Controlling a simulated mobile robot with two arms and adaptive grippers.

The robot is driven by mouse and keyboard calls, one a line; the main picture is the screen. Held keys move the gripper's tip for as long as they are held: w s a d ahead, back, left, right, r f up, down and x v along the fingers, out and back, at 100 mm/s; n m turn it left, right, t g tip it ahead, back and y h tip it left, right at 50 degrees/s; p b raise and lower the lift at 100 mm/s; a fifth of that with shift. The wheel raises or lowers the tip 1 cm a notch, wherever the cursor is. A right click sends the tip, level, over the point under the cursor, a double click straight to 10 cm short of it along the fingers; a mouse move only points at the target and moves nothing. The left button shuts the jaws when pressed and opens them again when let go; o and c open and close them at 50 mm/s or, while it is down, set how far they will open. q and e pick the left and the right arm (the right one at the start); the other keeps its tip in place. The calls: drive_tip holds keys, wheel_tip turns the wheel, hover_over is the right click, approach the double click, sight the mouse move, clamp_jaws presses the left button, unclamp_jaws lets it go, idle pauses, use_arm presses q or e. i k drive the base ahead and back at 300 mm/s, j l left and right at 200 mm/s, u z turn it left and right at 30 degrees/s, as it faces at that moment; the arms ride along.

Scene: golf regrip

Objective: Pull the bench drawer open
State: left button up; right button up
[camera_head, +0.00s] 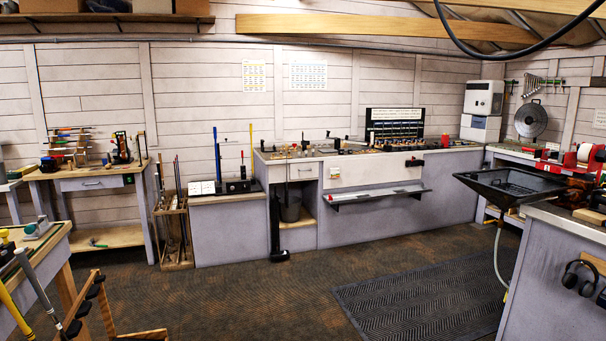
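Two closed drawers show. One drawer (92,183) has a pale front with a small handle and sits under the top of the wooden bench at the left wall. The other drawer (302,171) is a small pale front with a handle, under the top of the long grey bench (400,215) at the back wall. Both fronts look flush with their benches. I cannot tell which one the task names. Neither of my grippers is in view.
Dark floor (230,295) lies open before the back bench, with a ribbed mat (425,298) at right. A slatted rack (173,232) stands between the benches. A black tray (513,184) juts out at right. A wooden rack (100,310) stands at front left.

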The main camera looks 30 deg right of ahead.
sight(298, 166)
drive_tip(key=i+l+z, duration=0.85)
drive_tip(key=i, duration=0.65)
drive_tip(key=i+z, duration=0.35)
drive_tip(key=i, duration=2.75)
